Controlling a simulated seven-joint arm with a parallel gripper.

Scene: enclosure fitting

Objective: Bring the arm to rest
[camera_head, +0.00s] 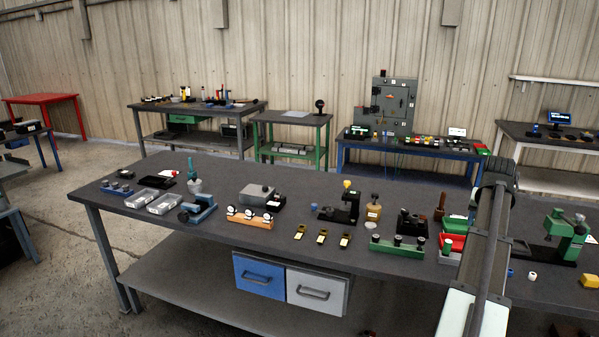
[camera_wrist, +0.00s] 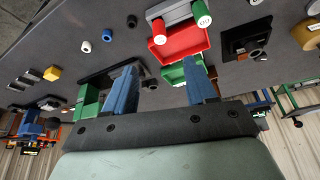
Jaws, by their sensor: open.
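My gripper (camera_wrist: 161,82) shows in the wrist view as two blue fingers set wide apart, with nothing held between them. The fingers hang over the dark workbench (camera_wrist: 225,84). A green bin (camera_wrist: 172,74) and a red bin (camera_wrist: 180,42) lie beyond and between the fingertips in the picture; whether a finger touches the green bin I cannot tell. In the head view my arm crosses the right part of the workbench (camera_head: 330,262), and my gripper cannot be made out there.
A green press (camera_head: 565,235) stands right of my arm. The red bin (camera_head: 453,243) and a green block with posts (camera_head: 397,246) stand left of it. Fixtures and small parts spread leftward along the bench. A yellow piece (camera_head: 588,281) lies near the front right edge.

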